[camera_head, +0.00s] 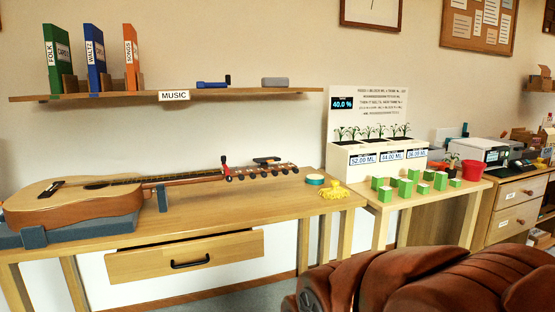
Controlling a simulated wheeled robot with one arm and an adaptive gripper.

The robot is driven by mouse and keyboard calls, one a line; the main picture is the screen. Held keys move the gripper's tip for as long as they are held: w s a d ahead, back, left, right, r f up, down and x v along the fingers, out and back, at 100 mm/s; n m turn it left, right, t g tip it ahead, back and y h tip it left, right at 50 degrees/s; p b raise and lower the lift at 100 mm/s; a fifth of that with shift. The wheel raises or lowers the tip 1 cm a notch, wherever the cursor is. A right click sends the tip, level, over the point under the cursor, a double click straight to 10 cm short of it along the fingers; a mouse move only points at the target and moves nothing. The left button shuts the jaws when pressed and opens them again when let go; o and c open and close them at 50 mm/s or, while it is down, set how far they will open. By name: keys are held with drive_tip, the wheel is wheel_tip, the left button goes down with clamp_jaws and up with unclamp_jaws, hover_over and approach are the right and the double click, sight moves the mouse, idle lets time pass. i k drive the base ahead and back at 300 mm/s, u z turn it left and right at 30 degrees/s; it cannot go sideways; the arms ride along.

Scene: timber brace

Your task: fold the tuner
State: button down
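A guitar (85,203) lies flat on a wooden desk, its body at the left and its neck pointing right. A small dark device (267,160), which looks like the clip-on tuner, stands at the guitar's headstock (262,173) with its flat top raised above the head. Its hinge and display are too small to make out. A red and black clip (224,167) stands upright on the neck near the headstock. My gripper is not in view.
Blue-grey supports (34,237) hold the guitar. The desk drawer (185,258) is partly open at the front. A teal roll (315,179) and yellow item (335,191) lie right of the headstock. A shelf (230,94) hangs above. A large brown rounded shape (430,285) fills the lower right.

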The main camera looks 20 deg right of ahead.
sight(267, 160)
drive_tip(key=u, duration=0.9)
drive_tip(key=i, duration=1.6)
drive_tip(key=z, duration=0.95)
